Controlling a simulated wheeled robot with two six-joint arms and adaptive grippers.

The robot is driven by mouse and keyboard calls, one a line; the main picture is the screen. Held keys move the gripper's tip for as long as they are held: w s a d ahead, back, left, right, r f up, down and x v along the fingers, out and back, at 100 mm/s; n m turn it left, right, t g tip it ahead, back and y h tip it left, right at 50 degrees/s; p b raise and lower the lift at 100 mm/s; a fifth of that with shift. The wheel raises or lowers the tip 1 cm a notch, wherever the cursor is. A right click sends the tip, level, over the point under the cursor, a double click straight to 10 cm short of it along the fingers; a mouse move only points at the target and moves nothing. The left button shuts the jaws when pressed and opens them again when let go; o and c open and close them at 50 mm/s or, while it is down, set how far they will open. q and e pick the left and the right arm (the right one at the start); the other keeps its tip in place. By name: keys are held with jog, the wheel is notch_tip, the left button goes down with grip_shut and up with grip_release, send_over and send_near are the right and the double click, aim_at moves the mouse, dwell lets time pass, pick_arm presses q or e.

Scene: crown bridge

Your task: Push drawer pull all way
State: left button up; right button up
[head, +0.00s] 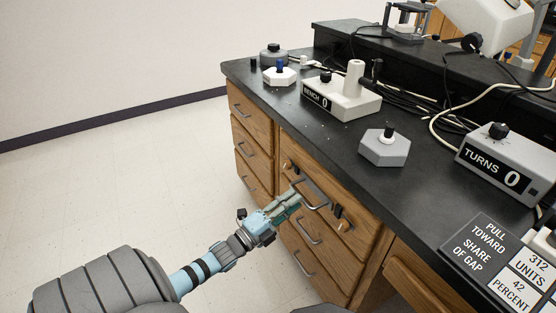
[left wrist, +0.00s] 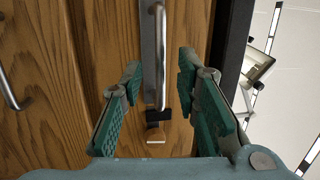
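The drawer pull (head: 316,201) is a grey metal bar on the top wooden drawer (head: 345,228) of the bench. In the left wrist view the pull (left wrist: 157,50) runs up and down on a grey plate, with a black block and a white mark below it. I cannot tell whether the drawer stands slightly out. My right gripper is not in view.
The black benchtop (head: 345,145) holds a BENCH 0 box (head: 340,100), a grey hexagonal knob base (head: 385,150) and a TURNS 0 box (head: 508,165). The floor (head: 110,180) left of the cabinet is clear.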

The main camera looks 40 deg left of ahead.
pick_arm(q)
jog(key=v, duration=0.8)
jog(key=shift+s, duration=0.3)
